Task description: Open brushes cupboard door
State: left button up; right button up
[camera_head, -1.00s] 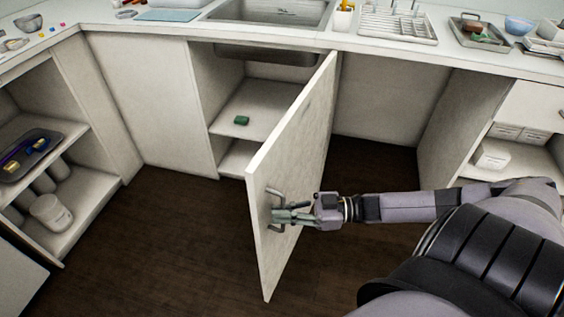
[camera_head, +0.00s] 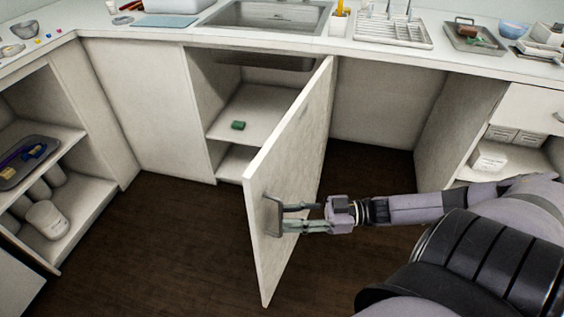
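The cupboard door (camera_head: 292,180) under the sink stands swung wide open toward me, hinged at its far edge. Its metal handle (camera_head: 271,216) is on the face near the front edge. My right gripper (camera_head: 293,217) comes in from the right at the handle. Its two fingers are spread apart, with their tips close to the handle; I cannot tell if they touch it. Inside the cupboard, a small green item (camera_head: 238,125) lies on the shelf (camera_head: 262,108). My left gripper is not in view.
The sink (camera_head: 270,16) and counter (camera_head: 380,46) run above the cupboard. Open shelves with a tray (camera_head: 22,170) and a white jar (camera_head: 48,219) stand at left. A drawer (camera_head: 530,108) and shelf are at right. The dark floor (camera_head: 170,240) left of the door is clear.

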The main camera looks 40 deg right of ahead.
jog(key=v, duration=0.8)
jog(key=shift+s+d, duration=0.2)
jog(key=shift+d, duration=0.1)
